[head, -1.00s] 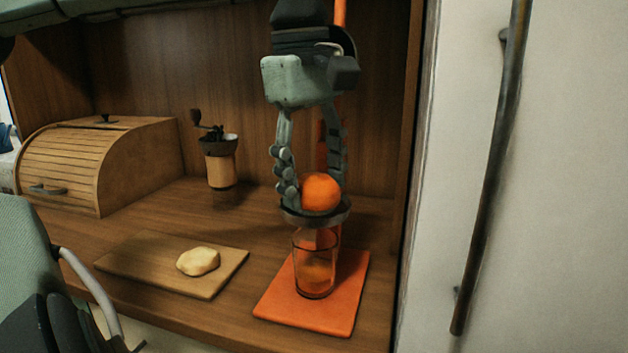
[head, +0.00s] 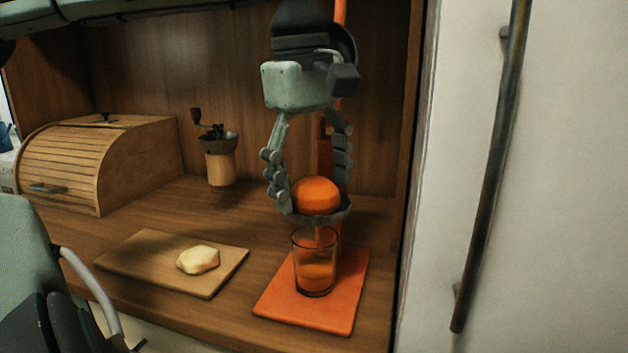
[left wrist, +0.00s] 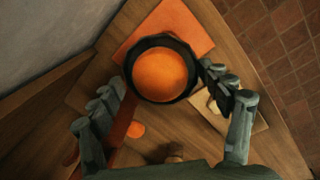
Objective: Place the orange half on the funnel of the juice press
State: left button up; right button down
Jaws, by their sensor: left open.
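The orange half (head: 317,195) sits in the dark funnel (head: 318,217) of the juice press, dome up. In the left wrist view the orange half (left wrist: 160,75) lies inside the ring of the funnel (left wrist: 160,43). The press has an orange base (head: 306,312) and a column behind the fruit. A glass (head: 314,270) stands below the funnel with something orange showing in it. My left gripper (head: 314,188) is open, its fingers spread on either side of the orange half, pointing down. It also shows in the left wrist view (left wrist: 164,85). My right gripper is not seen.
A cutting board (head: 140,262) with a pale round piece (head: 198,260) lies left of the press. A coffee grinder (head: 220,165) and a wooden bread box (head: 90,165) stand further back. A cabinet side and wall are close on the right.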

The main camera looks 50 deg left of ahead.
aim_at(305, 185)
pick_arm(q)
jog(key=shift+r, duration=0.15)
notch_tip(305, 185, up, 12)
jog(key=s, duration=0.1)
jog(key=shift+s, duration=0.2)
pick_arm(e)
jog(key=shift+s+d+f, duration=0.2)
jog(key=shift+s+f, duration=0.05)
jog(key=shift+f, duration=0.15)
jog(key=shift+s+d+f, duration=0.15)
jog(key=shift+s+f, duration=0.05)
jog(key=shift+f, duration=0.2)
pick_arm(q)
jog(key=shift+a, duration=0.1)
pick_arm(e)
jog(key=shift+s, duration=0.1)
